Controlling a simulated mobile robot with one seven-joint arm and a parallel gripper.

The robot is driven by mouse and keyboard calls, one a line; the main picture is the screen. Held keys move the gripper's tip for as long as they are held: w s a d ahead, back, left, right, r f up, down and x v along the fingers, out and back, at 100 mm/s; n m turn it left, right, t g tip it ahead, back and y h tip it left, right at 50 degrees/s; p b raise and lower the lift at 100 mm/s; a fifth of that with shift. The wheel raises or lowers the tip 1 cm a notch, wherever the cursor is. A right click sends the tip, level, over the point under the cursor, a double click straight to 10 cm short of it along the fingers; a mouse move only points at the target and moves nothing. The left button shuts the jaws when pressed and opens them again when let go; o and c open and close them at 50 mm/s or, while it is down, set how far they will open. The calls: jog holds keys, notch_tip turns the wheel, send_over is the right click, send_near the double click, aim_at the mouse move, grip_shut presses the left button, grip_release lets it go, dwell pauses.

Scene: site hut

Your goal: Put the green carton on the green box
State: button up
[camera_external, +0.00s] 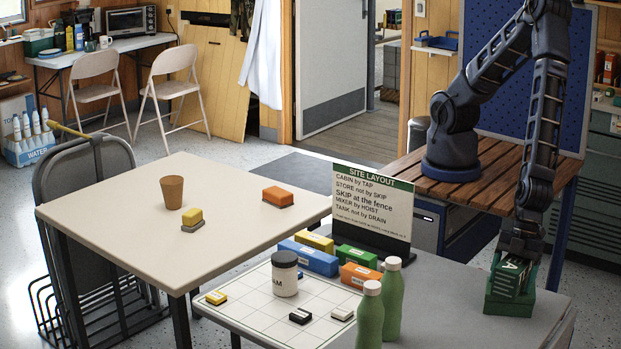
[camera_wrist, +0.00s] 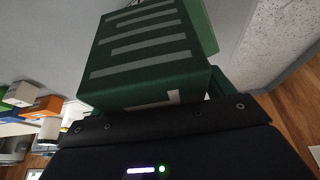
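The dark green carton (camera_external: 511,276) with white print is at the right end of the grey table, slightly tilted. My gripper (camera_external: 523,252) points down from above and is shut on its upper part; the fingertips are mostly hidden. The carton fills the middle of the wrist view (camera_wrist: 150,58), close against my gripper, with pale stripes on its face. A green box (camera_external: 508,305) is directly under the carton on the table. Part of a lighter green surface shows behind the carton in the wrist view (camera_wrist: 203,28). Whether carton and box touch, I cannot tell.
Two green bottles (camera_external: 393,298) stand left of the carton. The cream table (camera_external: 120,215) holds a cup and two blocks. Grey tabletop (camera_external: 440,290) is clear between.

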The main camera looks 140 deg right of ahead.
jog(key=shift+r, duration=0.1)
jog(key=v, duration=1.2)
jog(key=shift+r, duration=0.1)
jog(key=s+d+r+g+y, duration=0.1)
jog(key=d+r, duration=0.8)
jog(key=d, duration=0.4)
jog(key=s+d+r+g+y, duration=0.1)
jog(key=s+d+r, duration=0.1)
jog(key=d+r, duration=0.95)
jog(key=s+d+r+t+h, duration=0.1)
jog(key=s+d+r, duration=0.2)
jog(key=s+d, duration=0.6)
jog(key=s+d+r+t+h, duration=0.1)
jog(key=s+d+r, duration=0.3)
jog(key=s+d, duration=0.6)
jog(key=shift+s+d, duration=0.15)
jog(key=shift+d, duration=0.1)
